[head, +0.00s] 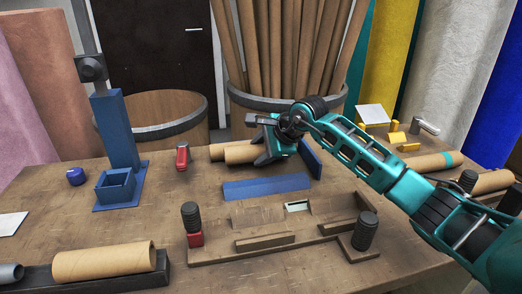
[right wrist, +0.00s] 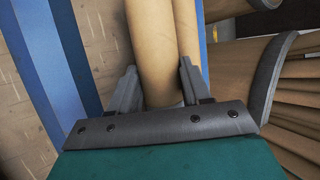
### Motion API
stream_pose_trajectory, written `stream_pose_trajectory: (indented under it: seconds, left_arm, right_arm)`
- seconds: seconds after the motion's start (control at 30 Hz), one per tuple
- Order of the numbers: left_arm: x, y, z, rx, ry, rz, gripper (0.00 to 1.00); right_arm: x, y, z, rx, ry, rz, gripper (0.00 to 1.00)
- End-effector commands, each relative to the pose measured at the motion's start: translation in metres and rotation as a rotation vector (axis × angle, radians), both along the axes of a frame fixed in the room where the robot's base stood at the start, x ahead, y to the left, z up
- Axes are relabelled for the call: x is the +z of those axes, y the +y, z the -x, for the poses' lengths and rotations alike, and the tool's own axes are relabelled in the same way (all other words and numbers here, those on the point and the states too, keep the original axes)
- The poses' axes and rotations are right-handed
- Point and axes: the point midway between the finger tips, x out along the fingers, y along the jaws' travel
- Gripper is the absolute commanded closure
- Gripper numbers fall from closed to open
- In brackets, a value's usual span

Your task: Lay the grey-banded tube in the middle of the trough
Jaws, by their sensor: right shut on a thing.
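My right gripper (head: 277,145) is shut on a brown cardboard tube (head: 241,154) behind the long blue panel. In the right wrist view, the fingers (right wrist: 155,90) sit on either side of this tube (right wrist: 150,45), and a small grey patch, perhaps its band, shows near its end (right wrist: 170,103). A second brown tube (head: 217,151) lies close alongside; it also shows in the right wrist view (right wrist: 187,30). Blue walls, apparently the trough, show as a long panel (head: 265,187) in front and a panel (head: 312,160) right of the gripper. My left gripper is out of view.
A wooden fixture (head: 210,253) with black-knobbed clamps stands in front. A blue stand (head: 117,135) is at left. A plain tube (head: 103,262) lies front left, a teal-banded one (head: 435,163) at right. A basket of tall tubes (head: 238,99) stands behind the table.

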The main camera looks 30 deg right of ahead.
Motion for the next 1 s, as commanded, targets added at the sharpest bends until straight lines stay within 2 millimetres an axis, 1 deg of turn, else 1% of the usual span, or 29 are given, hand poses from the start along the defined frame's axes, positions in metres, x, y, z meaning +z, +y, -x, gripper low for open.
stream_pose_trajectory:
  seconds: [0.67,0.7,1.0]
  left_arm:
    - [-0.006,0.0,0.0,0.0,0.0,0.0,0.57]
    - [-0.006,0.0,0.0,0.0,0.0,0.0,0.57]
    - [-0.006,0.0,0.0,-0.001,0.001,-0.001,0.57]
  right_arm:
    - [-0.008,0.0,0.0,0.001,0.002,0.0,1.0]
    - [-0.008,0.0,0.0,0.001,0.002,0.0,0.5]
    - [-0.011,0.001,0.001,0.001,0.01,0.001,0.22]
